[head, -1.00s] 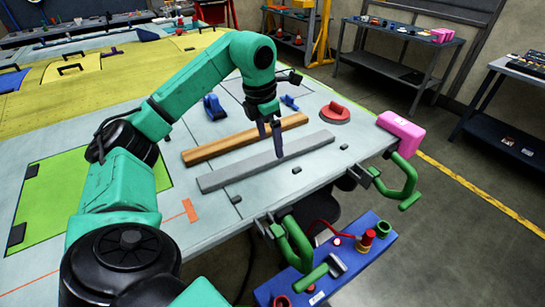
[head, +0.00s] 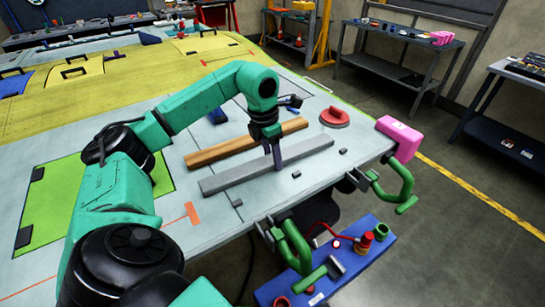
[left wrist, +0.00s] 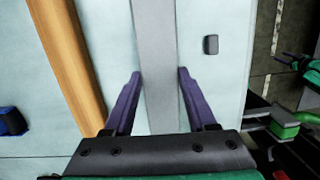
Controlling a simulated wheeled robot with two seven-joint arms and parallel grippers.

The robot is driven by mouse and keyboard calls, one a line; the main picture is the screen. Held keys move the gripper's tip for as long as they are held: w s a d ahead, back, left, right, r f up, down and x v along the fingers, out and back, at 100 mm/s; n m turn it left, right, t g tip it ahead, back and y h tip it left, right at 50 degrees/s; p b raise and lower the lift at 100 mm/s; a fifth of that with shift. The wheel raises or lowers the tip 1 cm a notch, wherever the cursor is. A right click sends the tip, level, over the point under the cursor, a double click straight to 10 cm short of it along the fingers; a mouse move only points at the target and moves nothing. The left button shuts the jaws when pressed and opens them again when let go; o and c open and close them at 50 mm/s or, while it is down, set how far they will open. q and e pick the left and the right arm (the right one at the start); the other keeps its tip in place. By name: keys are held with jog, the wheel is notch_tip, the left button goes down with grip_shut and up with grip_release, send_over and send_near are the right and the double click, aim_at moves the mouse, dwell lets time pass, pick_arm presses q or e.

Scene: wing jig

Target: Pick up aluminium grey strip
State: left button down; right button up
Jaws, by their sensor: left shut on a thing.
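The aluminium grey strip (head: 235,178) is a long flat bar on the pale table top. In the head view it slants from lower left to upper right. My left gripper (head: 277,163) points down at the strip, a little right of its middle. In the left wrist view, the dark purple fingers (left wrist: 160,74) are on both sides of the strip (left wrist: 157,40), closed against its long edges. The strip looks still in contact with the table or very close to it.
A wooden bar (head: 220,152) lies close beside the strip, on its far side. A red round object (head: 334,118) sits beyond its right end. Small dark blocks (head: 297,174) lie near the front edge, where green clamps (head: 293,245) and a pink block (head: 398,137) are mounted.

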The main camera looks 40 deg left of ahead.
aim_at(271, 158)
pick_arm(q)
notch_tip(271, 158, up, 8)
jog(key=shift+w+f+b, duration=0.15)
jog(key=shift+f+b, duration=0.1)
jog(key=shift+b, duration=0.05)
notch_tip(271, 158, up, 13)
jog(key=p, duration=0.6)
jog(key=shift+s+f+p, duration=0.2)
jog(key=shift+p, duration=0.15)
